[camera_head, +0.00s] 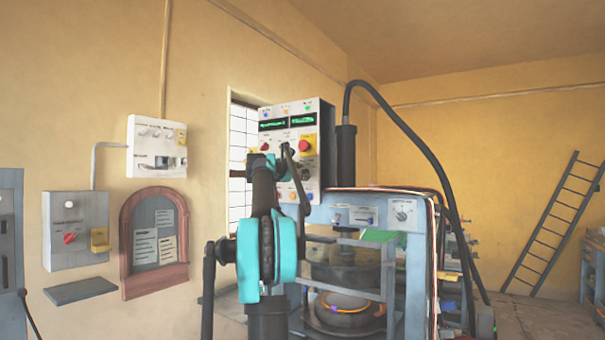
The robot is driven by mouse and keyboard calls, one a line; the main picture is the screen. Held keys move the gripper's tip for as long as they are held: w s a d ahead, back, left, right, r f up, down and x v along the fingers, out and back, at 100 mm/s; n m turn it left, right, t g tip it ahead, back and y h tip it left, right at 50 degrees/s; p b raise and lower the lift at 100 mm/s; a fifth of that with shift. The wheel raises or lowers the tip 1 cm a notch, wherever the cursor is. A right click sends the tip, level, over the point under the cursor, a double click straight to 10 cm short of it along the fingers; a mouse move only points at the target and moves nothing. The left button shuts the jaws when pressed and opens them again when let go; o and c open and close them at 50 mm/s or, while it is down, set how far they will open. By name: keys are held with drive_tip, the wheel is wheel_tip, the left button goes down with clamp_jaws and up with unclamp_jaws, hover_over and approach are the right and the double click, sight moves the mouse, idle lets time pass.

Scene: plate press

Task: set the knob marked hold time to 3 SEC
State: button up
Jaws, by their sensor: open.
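The press's upright control box (318,120) carries two green displays, several coloured buttons and a red stop button on yellow (305,146). A round knob (402,213) with a pale dial sits on the grey front plate at the press's upper right. The markings are too small to read, so I cannot tell which knob is hold time or its setting. My gripper (287,163) is in front of the lower part of the control box, open, with no object seen in it. My arm and gripper hide part of that panel. I cannot tell whether the gripper touches it.
The press frame (390,275) holds round plates, with an orange-glowing ring (343,302) low inside. A thick black hose (410,130) arches over its right side. Wall boxes (157,147) and a framed notice board (154,243) are at left. A ladder (545,225) leans at far right.

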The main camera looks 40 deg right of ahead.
drive_tip(key=shift+w+d, duration=0.15)
drive_tip(key=shift+d, duration=0.2)
clamp_jaws()
drive_tip(key=shift+m, duration=0.3)
drive_tip(key=m, duration=0.3)
drive_tip(key=shift+f+m, duration=0.1)
drive_tip(key=shift+m, duration=0.2)
drive_tip(key=shift+f+m, duration=0.1)
drive_tip(key=shift+m, duration=2.1)
